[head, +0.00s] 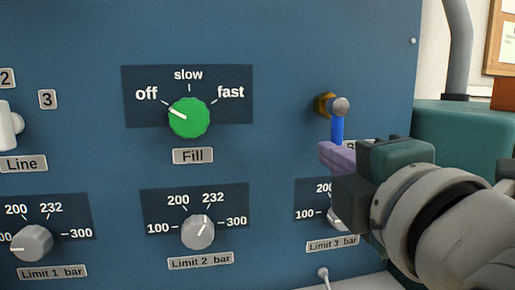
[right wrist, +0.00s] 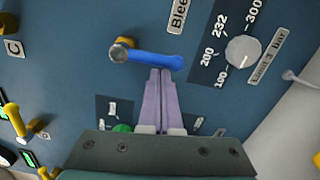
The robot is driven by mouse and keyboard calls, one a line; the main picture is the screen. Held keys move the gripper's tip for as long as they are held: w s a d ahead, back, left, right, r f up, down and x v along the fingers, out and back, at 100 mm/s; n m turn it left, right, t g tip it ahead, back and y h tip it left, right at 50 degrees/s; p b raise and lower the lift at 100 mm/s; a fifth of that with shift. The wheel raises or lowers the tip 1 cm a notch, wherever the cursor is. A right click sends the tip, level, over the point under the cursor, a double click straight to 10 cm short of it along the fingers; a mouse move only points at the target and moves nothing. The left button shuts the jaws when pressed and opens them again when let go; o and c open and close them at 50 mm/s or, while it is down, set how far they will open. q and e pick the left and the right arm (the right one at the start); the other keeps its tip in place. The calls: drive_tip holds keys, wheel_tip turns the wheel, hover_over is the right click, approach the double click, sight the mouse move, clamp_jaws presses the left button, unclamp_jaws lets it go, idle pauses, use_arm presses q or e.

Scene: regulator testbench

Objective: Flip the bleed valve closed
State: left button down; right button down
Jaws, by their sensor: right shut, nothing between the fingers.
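The bleed valve (head: 337,128) is a short blue lever on a brass fitting with a grey round end, at the right of the blue panel. Its lever hangs down from the pivot. In the right wrist view the blue lever (right wrist: 152,59) extends right from its pivot. My right gripper (head: 338,157) has its purple fingers together and empty, at the lever's lower end. In the wrist view the fingertips (right wrist: 160,73) lie right beside the lever; I cannot tell whether they touch. The gripper hides most of the valve's label. My left gripper is not in view.
A green Fill knob (head: 189,118), pointing to off, is left of the valve. Below are the grey Limit 2 knob (head: 198,232) and the Limit 3 knob (head: 336,219), partly covered by my gripper. A small toggle (head: 323,275) sticks out at the panel's lower edge.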

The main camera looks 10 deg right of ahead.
drive_tip(key=shift+d, duration=0.1)
drive_tip(key=d+r+n+p, duration=0.1)
drive_tip(key=d+n+p, duration=0.2)
drive_tip(key=n+p, duration=0.2)
drive_tip(key=d+r+n+y+p, duration=0.1)
drive_tip(key=n+p, duration=0.4)
drive_tip(key=n, duration=0.7)
drive_tip(key=d+r, duration=0.1)
drive_tip(key=d, duration=0.1)
drive_tip(key=shift+w+d+t+p, duration=0.15)
drive_tip(key=shift+d+t+p, duration=0.15)
drive_tip(key=shift+d+p, duration=0.05)
drive_tip(key=shift+r+n, duration=0.15)
drive_tip(key=shift+n, duration=0.15)
